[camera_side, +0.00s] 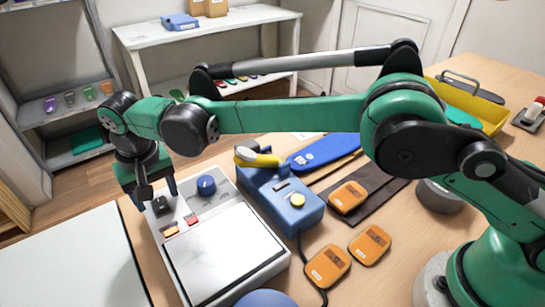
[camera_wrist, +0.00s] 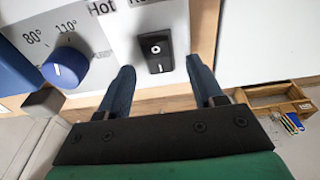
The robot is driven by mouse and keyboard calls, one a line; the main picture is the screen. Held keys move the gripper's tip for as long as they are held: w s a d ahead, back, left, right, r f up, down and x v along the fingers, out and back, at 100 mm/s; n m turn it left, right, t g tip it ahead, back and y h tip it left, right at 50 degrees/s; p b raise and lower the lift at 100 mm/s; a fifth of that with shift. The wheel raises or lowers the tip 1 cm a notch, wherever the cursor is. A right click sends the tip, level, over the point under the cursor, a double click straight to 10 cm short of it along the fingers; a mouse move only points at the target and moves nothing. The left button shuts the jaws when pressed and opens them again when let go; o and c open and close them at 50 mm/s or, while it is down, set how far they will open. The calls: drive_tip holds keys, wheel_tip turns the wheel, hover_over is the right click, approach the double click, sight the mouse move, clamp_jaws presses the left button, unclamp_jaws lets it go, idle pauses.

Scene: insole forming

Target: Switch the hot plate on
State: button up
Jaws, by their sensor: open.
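The hot plate (camera_side: 225,255) is a pale box with a bare metal plate on top, at the lower left-centre of the side view. Its black rocker switch (camera_side: 161,206) sits at the far left corner of its panel; the wrist view shows the switch (camera_wrist: 157,52) with O and I marks. A blue knob (camera_side: 206,185) is beside it, and in the wrist view the knob (camera_wrist: 65,66) has temperature marks around it. My gripper (camera_side: 155,194) is open and empty above the switch. In the wrist view its blue fingers (camera_wrist: 160,66) lie either side of the switch.
A blue device (camera_side: 278,198) with a yellow-handled tool stands right of the hot plate. Several orange gauges (camera_side: 328,266) lie on the table nearby. A blue insole-like piece (camera_side: 325,152) lies behind. A white board (camera_side: 75,260) is left. A yellow tray (camera_side: 470,105) is back right.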

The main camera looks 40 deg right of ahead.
sight(163, 202)
drive_tip(key=shift+s+r, duration=0.2)
drive_tip(key=shift+r, duration=1.2)
drive_tip(key=shift+s+r, duration=0.2)
drive_tip(key=shift+r, duration=1.15)
drive_tip(key=shift+w+d+r, duration=0.1)
drive_tip(key=shift+d+r, duration=0.1)
drive_tip(key=shift+d, duration=0.1)
drive_tip(key=s+d+r+t, duration=0.1)
drive_tip(key=d+r, duration=0.3)
drive_tip(key=d, duration=0.4)
drive_tip(key=s+d+r+t, duration=0.15)
drive_tip(key=d+r, duration=0.25)
drive_tip(key=d, duration=0.4)
drive_tip(key=s+d+f+t, duration=0.3)
drive_tip(key=s+d+f, duration=0.2)
drive_tip(key=s+d, duration=0.6)
drive_tip(key=shift+s+d+f, duration=0.15)
drive_tip(key=shift+s+d, duration=0.2)
drive_tip(key=shift+d, duration=0.1)
